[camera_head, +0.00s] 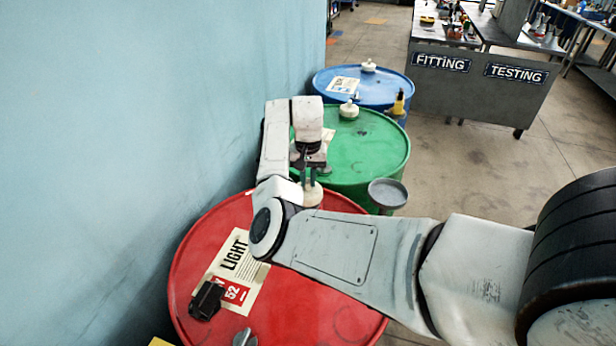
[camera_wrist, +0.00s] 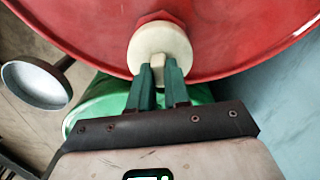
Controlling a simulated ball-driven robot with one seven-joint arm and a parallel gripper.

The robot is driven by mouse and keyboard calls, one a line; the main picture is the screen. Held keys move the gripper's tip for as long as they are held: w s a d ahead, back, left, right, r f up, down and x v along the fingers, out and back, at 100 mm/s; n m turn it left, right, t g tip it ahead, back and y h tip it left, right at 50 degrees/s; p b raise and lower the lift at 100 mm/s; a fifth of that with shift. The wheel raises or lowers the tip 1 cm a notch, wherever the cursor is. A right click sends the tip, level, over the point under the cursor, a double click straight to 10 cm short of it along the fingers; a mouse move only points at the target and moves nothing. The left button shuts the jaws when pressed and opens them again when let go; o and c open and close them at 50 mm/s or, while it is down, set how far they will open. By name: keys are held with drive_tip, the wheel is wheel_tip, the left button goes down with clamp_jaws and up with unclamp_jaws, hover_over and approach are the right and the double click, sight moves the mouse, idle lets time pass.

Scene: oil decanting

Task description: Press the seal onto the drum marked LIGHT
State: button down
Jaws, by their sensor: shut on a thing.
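The red drum (camera_head: 300,300) bears a label (camera_head: 235,265) reading LIGHT; its red top also shows in the wrist view (camera_wrist: 240,35). My gripper (camera_head: 311,178) points down at the drum's far edge. In the wrist view my gripper (camera_wrist: 160,76) has its green fingers closed on the small knob of a round cream cap (camera_wrist: 160,45). The cap sits at a raised red fitting on the drum top; I cannot tell whether it is fully seated. The cap also shows in the head view (camera_head: 312,194). I cannot tell for sure which piece is the seal.
A black object (camera_head: 207,300) lies on the label, and a grey metal piece (camera_head: 244,338) is at the drum's near edge. Green (camera_head: 375,150) and blue (camera_head: 335,75) drums stand behind. A grey dish (camera_head: 388,193) is right of my gripper. A wall (camera_head: 150,120) is close on the left.

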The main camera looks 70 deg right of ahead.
drive_tip(key=shift+f+b, duration=0.65)
drive_tip(key=shift+f, duration=1.05)
drive_tip(key=c, duration=1)
unclamp_jaws()
drive_tip(key=shift+r, duration=0.15)
wheel_tip(320, 180, up, 11)
drive_tip(key=shift+f+b, duration=0.2)
drive_tip(key=shift+b, duration=0.75)
